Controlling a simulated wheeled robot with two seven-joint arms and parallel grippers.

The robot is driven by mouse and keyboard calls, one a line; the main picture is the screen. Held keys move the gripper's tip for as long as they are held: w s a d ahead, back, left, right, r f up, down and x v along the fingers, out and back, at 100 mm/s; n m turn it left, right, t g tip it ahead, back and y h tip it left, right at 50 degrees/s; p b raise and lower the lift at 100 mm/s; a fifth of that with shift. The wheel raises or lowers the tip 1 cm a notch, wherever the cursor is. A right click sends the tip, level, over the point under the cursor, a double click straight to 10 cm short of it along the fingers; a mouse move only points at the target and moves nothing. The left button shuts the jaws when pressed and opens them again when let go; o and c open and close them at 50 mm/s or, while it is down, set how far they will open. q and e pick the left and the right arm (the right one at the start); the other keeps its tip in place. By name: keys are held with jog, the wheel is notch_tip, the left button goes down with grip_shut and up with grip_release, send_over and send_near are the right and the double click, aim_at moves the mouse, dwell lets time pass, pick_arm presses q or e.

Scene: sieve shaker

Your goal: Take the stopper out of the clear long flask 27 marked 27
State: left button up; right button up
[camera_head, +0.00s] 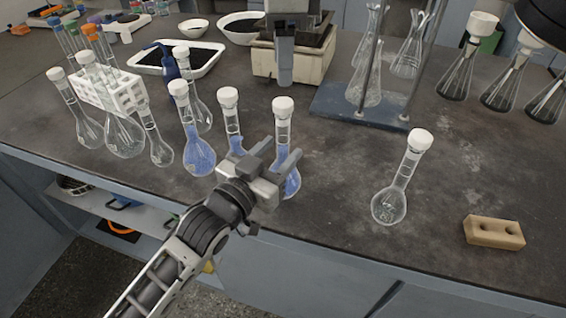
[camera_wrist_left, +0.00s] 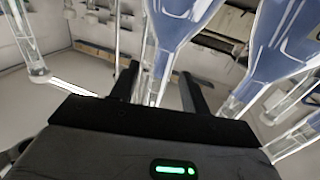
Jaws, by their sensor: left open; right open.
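Several long-necked flasks with white stoppers stand on the bench; I cannot read a 27 on any. One clear flask (camera_head: 390,205) stands alone at the right with its stopper (camera_head: 419,140) in. More clear flasks stand at the left, among them a large one (camera_head: 124,138). My left gripper (camera_head: 279,157) is open in front of a blue-filled flask (camera_head: 291,183), overlapping it in the head view. In the left wrist view a clear neck (camera_wrist_left: 158,87) shows between the open fingers (camera_wrist_left: 160,88); I cannot tell how close it is. My right gripper does not show.
More blue-filled flasks (camera_head: 199,157) crowd left of the gripper, near a white rack (camera_head: 112,92). A metal stand (camera_head: 335,104) with glassware is behind. A tan block with holes (camera_head: 493,232) lies at the right. The bench between the gripper and the lone clear flask is free.

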pick_arm(q)
jog(key=shift+x, duration=2)
jog(key=shift+c, duration=0.4)
grip_shut()
